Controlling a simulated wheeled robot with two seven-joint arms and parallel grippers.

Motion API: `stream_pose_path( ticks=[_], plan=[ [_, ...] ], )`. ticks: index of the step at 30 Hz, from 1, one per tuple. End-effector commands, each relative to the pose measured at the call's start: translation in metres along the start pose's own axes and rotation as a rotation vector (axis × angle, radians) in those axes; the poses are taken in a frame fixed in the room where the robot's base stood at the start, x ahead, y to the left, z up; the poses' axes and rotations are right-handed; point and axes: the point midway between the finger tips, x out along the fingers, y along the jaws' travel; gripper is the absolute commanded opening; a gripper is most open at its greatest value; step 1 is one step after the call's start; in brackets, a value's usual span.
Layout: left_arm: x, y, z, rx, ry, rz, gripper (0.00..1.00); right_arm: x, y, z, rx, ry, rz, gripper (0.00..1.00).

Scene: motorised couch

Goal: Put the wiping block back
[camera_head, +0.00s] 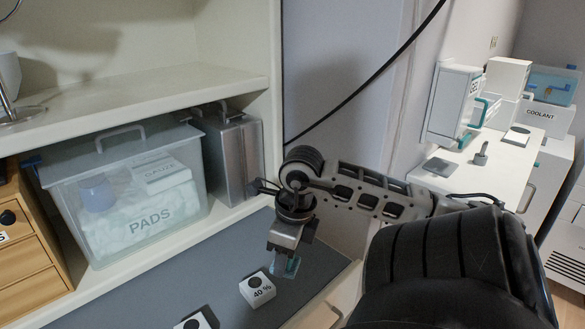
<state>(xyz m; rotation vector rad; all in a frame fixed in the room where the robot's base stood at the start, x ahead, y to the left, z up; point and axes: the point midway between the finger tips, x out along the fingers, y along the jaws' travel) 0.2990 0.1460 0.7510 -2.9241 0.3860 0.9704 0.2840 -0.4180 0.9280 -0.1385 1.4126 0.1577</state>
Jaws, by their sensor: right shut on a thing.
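My right gripper (284,261) points down over the grey mat, near its right end. It is shut on a small pale blue-teal piece (288,268), which I take to be the wiping block; the fingers hide much of it. I cannot tell whether it touches the mat. A white block marked "40 %" with a black knob (257,289) sits on the mat just left of and in front of the gripper. My left gripper is out of view.
A clear bin marked PADS (145,225) and a grey metal case (235,160) stand on the lower shelf behind. Another white knobbed block (194,322) is cut off at the bottom edge. The grey mat (150,292) is bare at left. A wooden drawer unit (25,262) stands far left.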

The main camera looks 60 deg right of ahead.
Motion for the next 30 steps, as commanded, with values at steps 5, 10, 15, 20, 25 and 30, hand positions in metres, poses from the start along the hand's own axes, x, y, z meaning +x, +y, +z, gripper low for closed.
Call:
stream_pose_path(
  ticks=[5, 10, 15, 20, 25, 30],
  plan=[
    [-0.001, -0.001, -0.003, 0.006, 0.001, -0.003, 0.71, -0.013, -0.014, -0.013, 0.073, 0.002, -0.011, 0.26],
    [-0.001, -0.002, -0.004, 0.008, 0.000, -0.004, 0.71, -0.007, -0.033, -0.010, 0.091, 0.002, -0.012, 0.26],
    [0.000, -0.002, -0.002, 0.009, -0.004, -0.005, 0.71, 0.013, -0.072, 0.002, 0.089, 0.002, -0.015, 0.26],
    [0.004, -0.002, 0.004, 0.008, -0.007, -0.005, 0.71, 0.037, -0.107, 0.012, 0.088, 0.002, -0.016, 0.26],
    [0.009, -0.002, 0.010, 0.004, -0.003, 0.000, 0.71, 0.070, -0.129, 0.016, 0.086, -0.001, -0.016, 0.26],
    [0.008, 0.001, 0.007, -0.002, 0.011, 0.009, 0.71, 0.082, -0.139, 0.019, 0.085, -0.003, -0.013, 0.26]
  ],
)
